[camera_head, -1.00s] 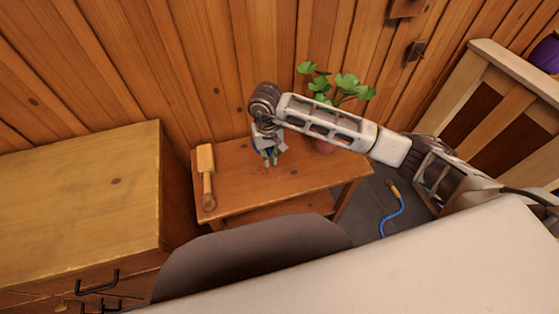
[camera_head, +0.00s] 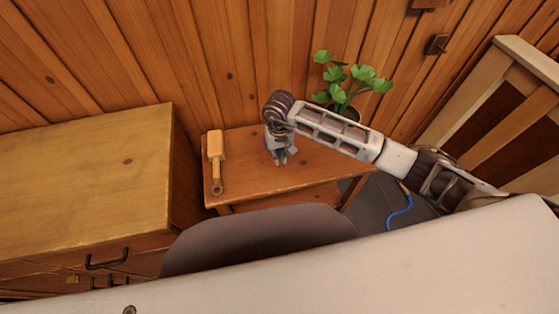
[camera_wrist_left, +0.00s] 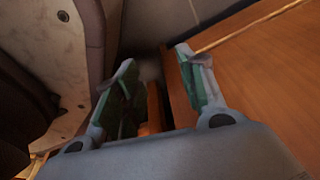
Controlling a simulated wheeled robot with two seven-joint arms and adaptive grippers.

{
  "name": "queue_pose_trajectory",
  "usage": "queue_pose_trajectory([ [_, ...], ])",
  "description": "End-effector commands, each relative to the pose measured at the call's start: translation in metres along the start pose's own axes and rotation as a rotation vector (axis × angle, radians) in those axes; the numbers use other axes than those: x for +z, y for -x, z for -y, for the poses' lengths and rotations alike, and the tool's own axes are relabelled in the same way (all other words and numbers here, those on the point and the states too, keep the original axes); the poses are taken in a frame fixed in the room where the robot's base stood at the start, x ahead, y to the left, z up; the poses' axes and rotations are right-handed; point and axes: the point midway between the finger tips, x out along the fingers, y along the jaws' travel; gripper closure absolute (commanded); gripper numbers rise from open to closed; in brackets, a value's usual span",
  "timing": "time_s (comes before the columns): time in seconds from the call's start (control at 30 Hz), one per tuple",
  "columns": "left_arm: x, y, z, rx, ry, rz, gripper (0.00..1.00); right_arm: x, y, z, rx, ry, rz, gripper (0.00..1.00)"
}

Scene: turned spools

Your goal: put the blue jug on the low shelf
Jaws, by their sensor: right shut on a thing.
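My right gripper (camera_head: 279,161) points down over the small wooden table, its arm coming in from the right. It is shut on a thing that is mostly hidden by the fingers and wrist. A small dark blue patch shows there and fits the blue jug, but its shape cannot be made out. I cannot tell whether it touches the tabletop. The small table (camera_head: 318,168) has a lower board, the low shelf (camera_head: 320,192), largely hidden behind a grey rounded shape. My left gripper (camera_wrist_left: 157,72) is open and empty in the left wrist view, beside a wooden surface.
A wooden mallet-like tool (camera_head: 216,160) lies at the table's left end. A potted plant (camera_head: 350,82) stands at its back right. A wooden drawer cabinet (camera_head: 80,175) is at left. A blue cord (camera_head: 400,212) lies on the floor at right. A plank wall closes the back.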

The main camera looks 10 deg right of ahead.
Motion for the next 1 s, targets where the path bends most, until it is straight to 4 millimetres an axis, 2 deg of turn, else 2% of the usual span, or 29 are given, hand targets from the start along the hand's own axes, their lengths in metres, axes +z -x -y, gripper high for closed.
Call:
queue_pose_trajectory([
  [0.27, 0.000, 0.000, 0.000, 0.000, 0.000, 0.000, 0.60, 0.000, -0.004, 0.000, 0.000, 0.000, -0.001, 1.00],
  [0.63, -0.004, 0.000, -0.002, 0.002, 0.002, -0.005, 0.60, 0.000, -0.035, 0.001, -0.001, -0.001, -0.001, 1.00],
  [1.0, -0.009, 0.001, -0.005, 0.006, 0.005, -0.011, 0.60, 0.000, -0.037, 0.000, 0.000, 0.000, -0.002, 1.00],
])
